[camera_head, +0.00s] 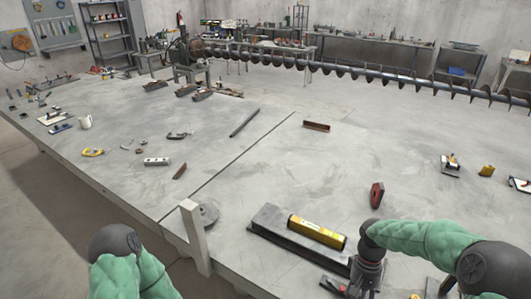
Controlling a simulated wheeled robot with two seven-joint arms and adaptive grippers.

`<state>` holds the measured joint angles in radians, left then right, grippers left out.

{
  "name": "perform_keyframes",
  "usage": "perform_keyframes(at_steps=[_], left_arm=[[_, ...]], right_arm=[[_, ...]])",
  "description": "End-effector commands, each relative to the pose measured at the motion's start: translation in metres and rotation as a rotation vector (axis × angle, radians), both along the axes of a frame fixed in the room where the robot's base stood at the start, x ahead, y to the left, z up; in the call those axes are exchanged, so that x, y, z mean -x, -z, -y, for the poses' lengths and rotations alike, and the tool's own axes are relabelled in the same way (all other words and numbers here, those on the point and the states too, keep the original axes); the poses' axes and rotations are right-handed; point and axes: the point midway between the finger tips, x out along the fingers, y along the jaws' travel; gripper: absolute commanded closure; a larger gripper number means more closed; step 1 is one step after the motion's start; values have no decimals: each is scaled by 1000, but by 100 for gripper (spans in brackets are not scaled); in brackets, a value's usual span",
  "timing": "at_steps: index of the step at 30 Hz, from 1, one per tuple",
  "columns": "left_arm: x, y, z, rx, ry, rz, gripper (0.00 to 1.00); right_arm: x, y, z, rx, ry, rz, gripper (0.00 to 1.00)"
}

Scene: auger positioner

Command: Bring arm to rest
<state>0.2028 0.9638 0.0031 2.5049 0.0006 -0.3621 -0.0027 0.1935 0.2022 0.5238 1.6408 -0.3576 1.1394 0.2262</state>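My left arm (130,262) comes in at the lower left, with a green sleeve and a dark rounded joint. Its gripper is outside the picture. My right arm (425,240) comes in from the lower right and bends down at its dark wrist. The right gripper (364,283) points down at the bottom edge of the picture, just right of a dark steel block. Its fingertips are not clearly seen, so I cannot tell whether it is open or holds anything.
A large grey metal table (225,140) fills the view. A yellow level (317,232) lies on the dark block (268,220). A light upright post (194,236) stands near the front edge. A long auger (350,71) spans the back. Small tools lie scattered; the table's middle is mostly clear.

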Motion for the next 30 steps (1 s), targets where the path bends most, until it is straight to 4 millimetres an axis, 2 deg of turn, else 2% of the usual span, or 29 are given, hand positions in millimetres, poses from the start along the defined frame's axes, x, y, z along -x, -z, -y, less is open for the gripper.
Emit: perform_keyframes(at_steps=[8, 17, 23, 30], left_arm=[[-2, 2, 0, -1, -1, 4, 60], [-2, 6, 0, -1, -1, 3, 60], [-2, 9, 0, -1, -1, 3, 60], [-1, 14, 0, -1, -1, 3, 60]], right_arm=[[1, 37, -25, -61, -13, 39, 54], [10, 96, -71, -158, -14, 112, 54], [31, 150, -116, -239, 13, 187, 54], [70, 203, -160, -285, 74, 292, 54]])
